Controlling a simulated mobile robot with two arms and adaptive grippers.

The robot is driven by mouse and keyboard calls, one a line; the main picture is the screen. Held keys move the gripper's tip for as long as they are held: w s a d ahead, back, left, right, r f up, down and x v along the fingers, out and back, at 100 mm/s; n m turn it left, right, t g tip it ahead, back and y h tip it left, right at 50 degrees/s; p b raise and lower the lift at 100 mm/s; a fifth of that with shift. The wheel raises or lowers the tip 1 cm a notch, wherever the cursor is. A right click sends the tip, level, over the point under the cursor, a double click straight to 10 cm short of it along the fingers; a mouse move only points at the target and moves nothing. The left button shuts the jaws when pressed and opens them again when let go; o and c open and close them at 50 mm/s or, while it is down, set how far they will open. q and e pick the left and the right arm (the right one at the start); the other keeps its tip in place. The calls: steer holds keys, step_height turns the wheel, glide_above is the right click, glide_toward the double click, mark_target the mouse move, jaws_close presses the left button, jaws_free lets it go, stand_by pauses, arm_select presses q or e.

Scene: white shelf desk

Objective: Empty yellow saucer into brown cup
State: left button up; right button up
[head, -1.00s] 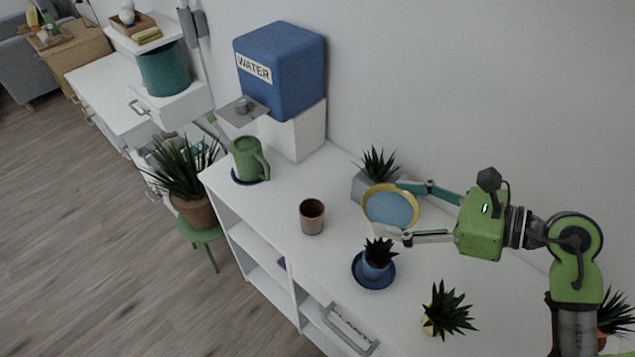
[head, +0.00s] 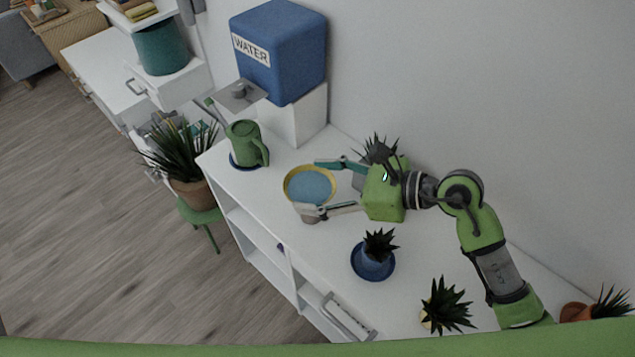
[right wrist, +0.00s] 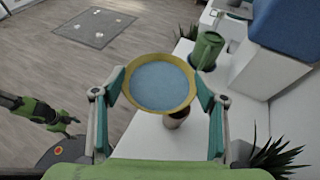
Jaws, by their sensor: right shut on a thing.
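The yellow saucer (head: 289,176), filled with blue water (head: 311,186), is held level by its rim in my right gripper (head: 312,187). The right wrist view shows the saucer (right wrist: 192,92) between the two fingers of that gripper (right wrist: 160,90). The brown cup (head: 310,219) stands on the white desk, mostly hidden below the saucer and a finger. It also shows behind the saucer's lower edge in the right wrist view (right wrist: 177,121). My left gripper (right wrist: 70,124) is small at the left of the right wrist view; its opening is unclear.
A green jug (head: 243,143) on a blue saucer stands left of the cup. A blue water dispenser (head: 280,55) is behind. A potted plant on a blue saucer (head: 373,262) and another plant (head: 447,305) stand nearer. A grey-potted plant (head: 380,150) sits behind the right gripper.

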steer(key=shift+p, duration=0.35)
steer(key=shift+f+m+p, duration=0.1)
steer(key=shift+m+p, duration=0.25)
steer(key=shift+m, duration=0.05)
steer(key=shift+w+f+m+g+p, duration=0.2)
steer(key=shift+f+m+g+p, duration=0.35)
steer(key=shift+g+p, duration=0.2)
steer(key=shift+f+h, duration=0.3)
steer(key=shift+g, duration=0.25)
steer(key=shift+f+m, duration=0.15)
steer(key=shift+m, duration=0.1)
